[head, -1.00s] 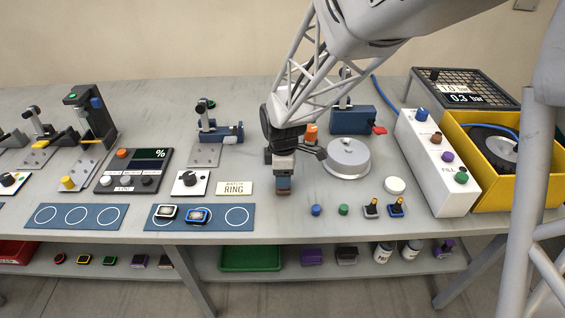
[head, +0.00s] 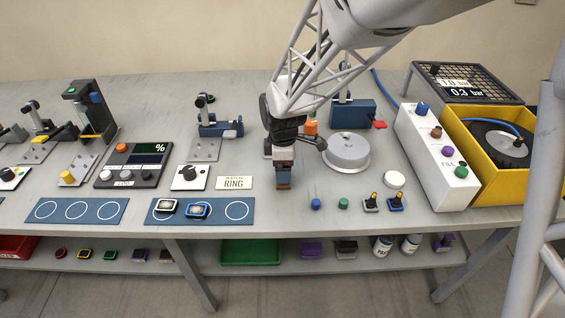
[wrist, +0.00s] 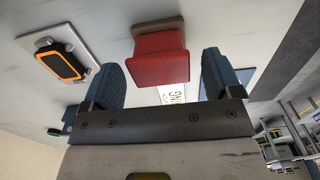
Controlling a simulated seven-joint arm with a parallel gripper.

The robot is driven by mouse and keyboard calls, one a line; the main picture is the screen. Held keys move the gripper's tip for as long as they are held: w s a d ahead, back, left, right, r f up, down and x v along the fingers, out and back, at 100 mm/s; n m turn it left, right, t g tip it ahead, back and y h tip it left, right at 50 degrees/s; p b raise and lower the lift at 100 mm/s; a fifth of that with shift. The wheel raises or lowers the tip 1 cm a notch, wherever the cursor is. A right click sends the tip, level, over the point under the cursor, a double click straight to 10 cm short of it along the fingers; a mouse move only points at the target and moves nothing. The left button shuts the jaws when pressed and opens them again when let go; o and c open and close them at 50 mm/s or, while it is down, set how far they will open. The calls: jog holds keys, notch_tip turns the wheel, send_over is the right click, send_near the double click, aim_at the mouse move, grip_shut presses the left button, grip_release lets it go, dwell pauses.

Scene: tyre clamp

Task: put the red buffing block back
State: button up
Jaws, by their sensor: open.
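The red buffing block (wrist: 160,58), with a brown layer along one side, shows in the wrist view between and just beyond my fingertips. My gripper (wrist: 160,80) is open, with a blue pad on either side of the block and gaps showing. In the head view my gripper (head: 284,182) is low over the bench, right of the batch ring label (head: 234,183). A small reddish patch shows at its fingertips there, and the fingers hide most of what is between them. I cannot tell whether the block touches the bench.
A round grey metal pot (head: 346,153) stands close right of my gripper. Blue and green knobs (head: 343,203) sit at the front. A blue mat (head: 222,215) with two watch-like devices lies front left. A green tray (head: 250,252) is on the shelf below.

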notch_tip(320, 180, up, 11)
dwell(0.5)
dwell(0.4)
jog(key=s+d+r+m+t, duration=0.1)
jog(key=s+d+r+m, duration=0.2)
jog(key=s+d+m, duration=0.5)
jog(key=s+d+r+m+t, duration=0.1)
jog(key=s+d+r+m, duration=0.3)
jog(key=s+d+m, duration=0.5)
jog(key=s+m, duration=0.1)
jog(key=s, duration=0.7)
jog(key=shift+r+t, duration=0.2)
jog(key=shift+t, duration=0.1)
